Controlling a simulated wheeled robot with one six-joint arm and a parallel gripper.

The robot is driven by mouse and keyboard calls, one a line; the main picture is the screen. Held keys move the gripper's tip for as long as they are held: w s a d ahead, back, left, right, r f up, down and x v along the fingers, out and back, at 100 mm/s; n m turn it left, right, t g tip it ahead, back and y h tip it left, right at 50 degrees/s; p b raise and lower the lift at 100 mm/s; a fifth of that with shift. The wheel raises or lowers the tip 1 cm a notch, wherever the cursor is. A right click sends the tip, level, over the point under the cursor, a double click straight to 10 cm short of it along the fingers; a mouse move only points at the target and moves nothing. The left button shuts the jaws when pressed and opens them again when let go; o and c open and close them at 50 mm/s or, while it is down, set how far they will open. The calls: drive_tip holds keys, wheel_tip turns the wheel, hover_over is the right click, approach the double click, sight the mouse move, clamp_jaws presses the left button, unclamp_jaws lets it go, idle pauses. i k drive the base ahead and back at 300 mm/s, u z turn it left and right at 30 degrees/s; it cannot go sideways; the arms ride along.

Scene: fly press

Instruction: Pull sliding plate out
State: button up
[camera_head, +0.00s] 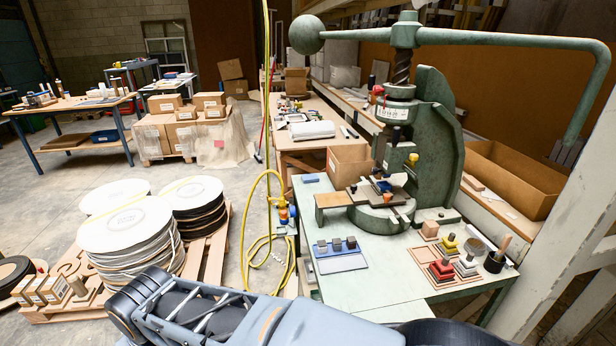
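The green fly press (437,130) stands on a pale green table (375,283) at the right. Its ball-ended lever arm spans the top. A flat plate with a tan top (333,200) sticks out to the left from the press base; I take it to be the sliding plate. Its right end meets the dark tooling and a small blue block (384,186) under the ram, so how far it runs inside is hidden. My grey arm lies across the bottom, well in front of and below the press. No gripper fingers show.
A tray with several small blocks (340,254) lies in front of the plate. Red, yellow and white stacked pieces (441,268) stand at the table's right. A yellow hose (246,225) hangs left of the table. Reels (127,225) on a pallet stand left.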

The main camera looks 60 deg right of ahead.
sight(368, 194)
drive_tip(key=i, duration=2.25)
drive_tip(key=z, duration=3.85)
drive_tip(key=i, duration=1)
